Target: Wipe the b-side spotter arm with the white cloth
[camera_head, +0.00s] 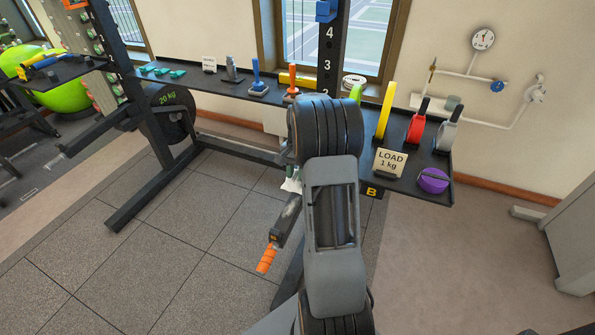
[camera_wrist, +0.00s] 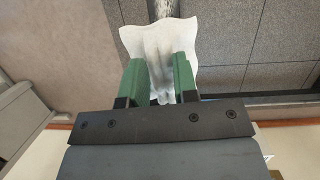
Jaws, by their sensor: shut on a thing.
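The white cloth (camera_wrist: 158,40) is pinched between the green fingers of my gripper (camera_wrist: 158,62) in the wrist view, spread out beyond the fingertips. A small part of the cloth (camera_head: 291,186) shows in the head view, left of my arm. The b-side spotter arm (camera_head: 288,218) is a dark bar with a greyish, speckled top and an orange tip, reaching toward the camera. The cloth is at its far end; I cannot tell whether they touch. In the wrist view a grey mottled strip (camera_wrist: 172,9) runs behind the cloth. My arm hides most of the gripper in the head view.
A dark shelf (camera_head: 220,85) behind holds clamps, coloured handles, a "LOAD 1 kg" card (camera_head: 389,163) and a purple roll (camera_head: 433,180). A black upright (camera_head: 328,60) stands behind my arm. A 20 kg plate (camera_head: 170,112) hangs at left. The tiled floor (camera_head: 170,230) at left is clear.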

